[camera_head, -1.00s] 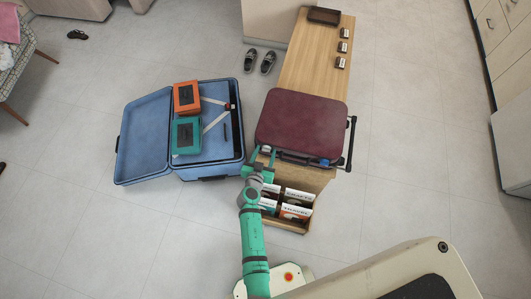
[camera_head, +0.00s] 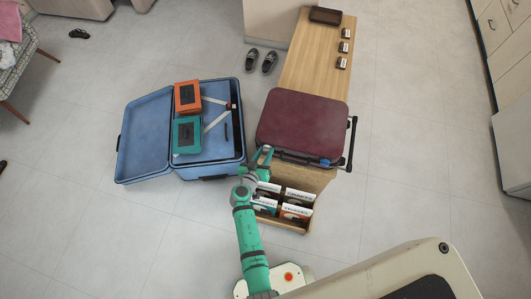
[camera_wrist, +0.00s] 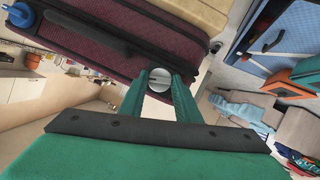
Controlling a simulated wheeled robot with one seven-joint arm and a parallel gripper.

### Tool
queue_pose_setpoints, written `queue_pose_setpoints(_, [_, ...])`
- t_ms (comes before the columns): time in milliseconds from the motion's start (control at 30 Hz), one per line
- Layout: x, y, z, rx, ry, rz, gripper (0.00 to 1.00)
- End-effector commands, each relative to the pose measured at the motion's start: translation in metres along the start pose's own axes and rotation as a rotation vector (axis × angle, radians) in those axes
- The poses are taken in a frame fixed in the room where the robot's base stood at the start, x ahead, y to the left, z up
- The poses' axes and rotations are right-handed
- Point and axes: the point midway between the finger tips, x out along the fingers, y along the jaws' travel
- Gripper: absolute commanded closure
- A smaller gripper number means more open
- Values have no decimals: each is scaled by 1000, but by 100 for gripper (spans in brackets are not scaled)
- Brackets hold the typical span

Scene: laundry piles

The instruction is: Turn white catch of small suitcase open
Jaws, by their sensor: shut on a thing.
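The small burgundy suitcase (camera_head: 301,121) lies closed on the wooden bench, its front side towards me. My gripper (camera_head: 265,155) is at the left end of that front side. In the wrist view my green fingers (camera_wrist: 159,88) are shut on the round white catch (camera_wrist: 159,78), one on each side of it. The catch's slot shows as a dark line across its face. A blue catch (camera_wrist: 22,14) is at the other end of the same side and also shows in the head view (camera_head: 325,162). In the head view my fingers hide the white catch.
An open blue suitcase (camera_head: 143,140) lies on the floor to the left, with an orange box (camera_head: 187,97) and a teal box (camera_head: 186,135). The bench (camera_head: 310,55) is mostly clear behind the burgundy suitcase.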

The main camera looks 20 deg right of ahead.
Motion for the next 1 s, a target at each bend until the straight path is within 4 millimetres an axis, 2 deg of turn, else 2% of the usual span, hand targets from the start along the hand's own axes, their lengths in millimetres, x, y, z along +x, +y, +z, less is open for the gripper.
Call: queue_pose_setpoints(1000, [3, -9, 3, -885, 2, 365, 93])
